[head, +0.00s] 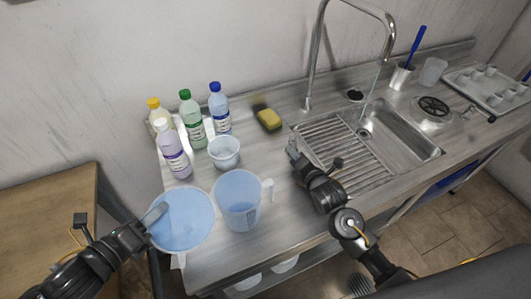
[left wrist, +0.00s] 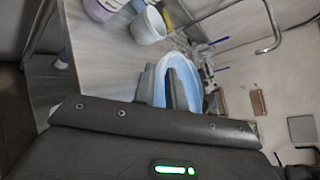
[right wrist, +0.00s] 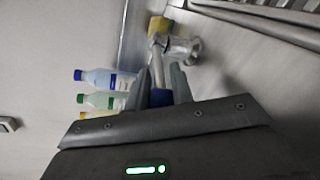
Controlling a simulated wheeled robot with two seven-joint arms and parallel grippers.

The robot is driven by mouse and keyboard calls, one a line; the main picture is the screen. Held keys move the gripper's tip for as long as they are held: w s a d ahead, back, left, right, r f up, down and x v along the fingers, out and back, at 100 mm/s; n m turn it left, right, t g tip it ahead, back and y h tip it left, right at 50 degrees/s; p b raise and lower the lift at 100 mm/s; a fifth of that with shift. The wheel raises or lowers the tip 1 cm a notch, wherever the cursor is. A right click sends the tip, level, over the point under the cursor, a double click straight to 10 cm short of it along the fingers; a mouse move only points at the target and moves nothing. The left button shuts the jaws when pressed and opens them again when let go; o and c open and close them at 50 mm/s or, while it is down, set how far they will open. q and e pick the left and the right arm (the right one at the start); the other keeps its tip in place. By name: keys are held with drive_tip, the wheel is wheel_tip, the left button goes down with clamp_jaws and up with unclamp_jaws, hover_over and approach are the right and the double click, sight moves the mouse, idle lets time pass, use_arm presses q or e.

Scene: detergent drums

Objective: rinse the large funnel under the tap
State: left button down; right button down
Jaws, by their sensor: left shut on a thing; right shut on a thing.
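The large funnel (head: 182,220) is pale blue and translucent, wide mouth up, over the left front of the counter. My left gripper (head: 155,214) is shut on its rim; the funnel also shows in the left wrist view (left wrist: 186,66) beyond the fingers. The tap (head: 314,60) is a tall chrome arch with its spout over the sink (head: 405,148). A thin pale line below the spout may be running water. My right gripper (head: 293,150) is shut on a metal lever with a blue end, joined to a chrome valve body (right wrist: 181,47), left of the drainboard.
A measuring jug (head: 238,205) stands close right of the funnel, with a white tub (head: 224,152) behind. Several bottles, including a green-capped one (head: 193,122), stand at the back left. A yellow sponge (head: 268,119) lies near the wall. The drainboard (head: 345,155) is clear.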

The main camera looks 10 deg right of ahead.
use_arm(q)
drive_tip(key=shift+w, duration=0.1)
use_arm(e)
drive_tip(key=c, duration=1.5)
unclamp_jaws()
